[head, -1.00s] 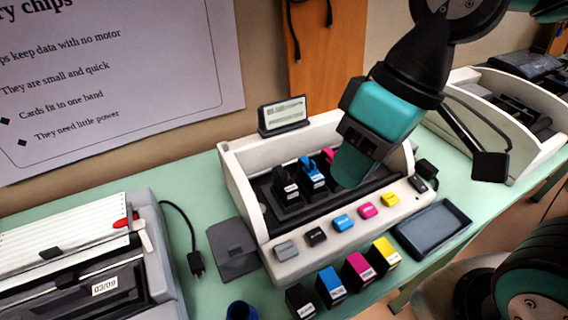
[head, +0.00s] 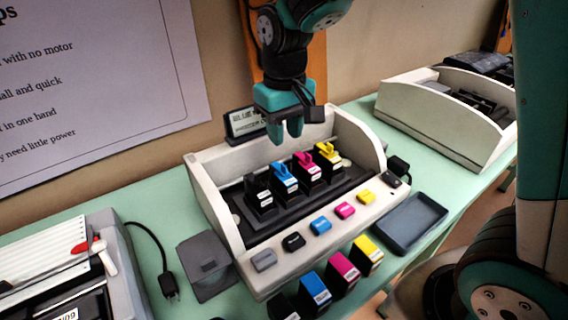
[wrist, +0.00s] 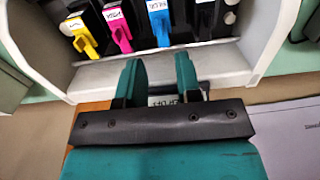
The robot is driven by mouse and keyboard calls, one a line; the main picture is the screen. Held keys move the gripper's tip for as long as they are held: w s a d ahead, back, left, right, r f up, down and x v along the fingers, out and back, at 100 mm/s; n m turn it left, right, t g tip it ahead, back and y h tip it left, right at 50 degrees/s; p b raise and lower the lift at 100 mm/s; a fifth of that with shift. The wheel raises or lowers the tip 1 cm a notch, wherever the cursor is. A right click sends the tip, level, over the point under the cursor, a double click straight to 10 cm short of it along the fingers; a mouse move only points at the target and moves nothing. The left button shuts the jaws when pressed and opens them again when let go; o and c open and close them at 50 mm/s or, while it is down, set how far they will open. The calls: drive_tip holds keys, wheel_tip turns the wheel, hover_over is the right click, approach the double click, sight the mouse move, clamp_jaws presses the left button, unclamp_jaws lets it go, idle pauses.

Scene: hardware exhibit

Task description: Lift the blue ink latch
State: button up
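The blue ink latch (head: 281,170) is a small blue lever on top of the blue cartridge (head: 288,187), second from left in the printer's row of cartridges. In the wrist view the blue latch (wrist: 161,35) is at the top, beyond the fingertips. My gripper (head: 287,132) is above and behind the cartridge row, with its fingers pointing down. In the wrist view my gripper (wrist: 158,72) has its two teal fingers apart with nothing held between them. It touches no latch.
The white printer (head: 213,190) has side walls around the cartridges and a front row of coloured buttons (head: 320,226). A small display (head: 246,122) stands behind it, close to my gripper. Spare cartridges (head: 342,270) and a dark tray (head: 412,223) lie in front.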

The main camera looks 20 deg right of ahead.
sight(285, 166)
wheel_tip(285, 166, down, 8)
drive_tip(key=shift+f, duration=0.1)
drive_tip(key=shift+c, duration=0.5)
clamp_jaws()
